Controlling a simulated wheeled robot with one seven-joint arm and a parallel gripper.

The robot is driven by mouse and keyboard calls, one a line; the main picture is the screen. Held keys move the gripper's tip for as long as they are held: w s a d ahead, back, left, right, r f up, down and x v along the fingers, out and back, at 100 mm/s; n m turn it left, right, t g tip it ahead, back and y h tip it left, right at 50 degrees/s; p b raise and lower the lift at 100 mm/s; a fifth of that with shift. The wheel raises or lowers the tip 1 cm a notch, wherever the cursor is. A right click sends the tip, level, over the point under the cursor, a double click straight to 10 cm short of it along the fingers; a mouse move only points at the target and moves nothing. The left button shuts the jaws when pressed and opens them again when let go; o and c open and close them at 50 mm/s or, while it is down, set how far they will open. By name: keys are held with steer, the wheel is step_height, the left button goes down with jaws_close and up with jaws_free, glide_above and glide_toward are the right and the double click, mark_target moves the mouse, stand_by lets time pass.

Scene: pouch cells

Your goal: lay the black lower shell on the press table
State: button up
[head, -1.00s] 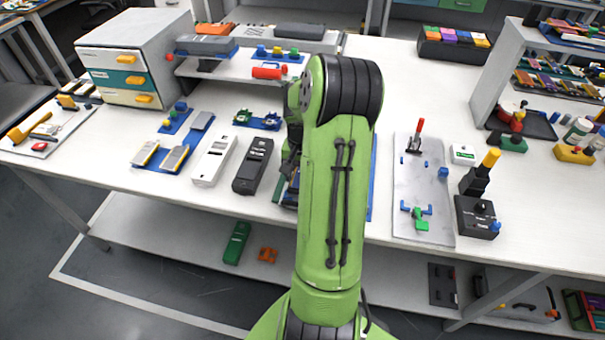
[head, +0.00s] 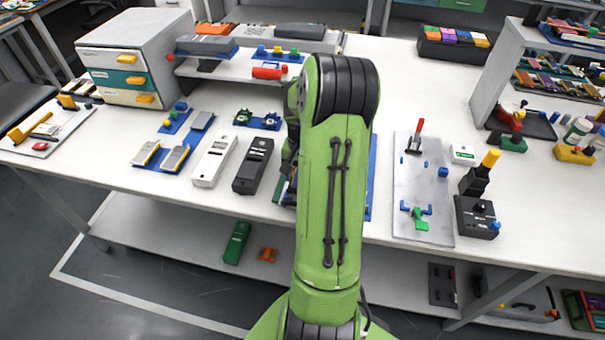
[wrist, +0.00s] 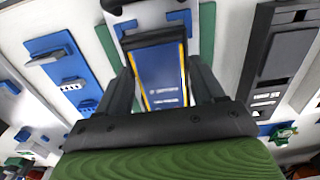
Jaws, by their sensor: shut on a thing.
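My gripper (wrist: 164,98) has its two dark fingers on either side of a dark-framed piece, which appears to be the black lower shell (wrist: 149,39). A blue panel (wrist: 162,78) with yellow edges and small print shows inside its frame. Green and white surfaces lie around and beyond it in the wrist view. I cannot tell whether the piece touches what is under it. In the head view my green arm hides the gripper and the held piece. I cannot tell for certain which surface is the press table.
A black case (head: 253,165) and a white case (head: 214,160) lie left of my arm; the black case also shows in the wrist view (wrist: 279,58). A grey plate (head: 421,160) with a red-handled clamp and a black box (head: 477,217) stand to the right.

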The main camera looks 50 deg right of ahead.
steer(key=shift+f, duration=0.15)
steer(key=shift+f+b, duration=0.8)
steer(key=shift+f, duration=0.15)
steer(key=o, duration=1.2)
steer(key=shift+c, duration=0.2)
step_height(320, 180, up, 16)
steer(key=p, duration=0.4)
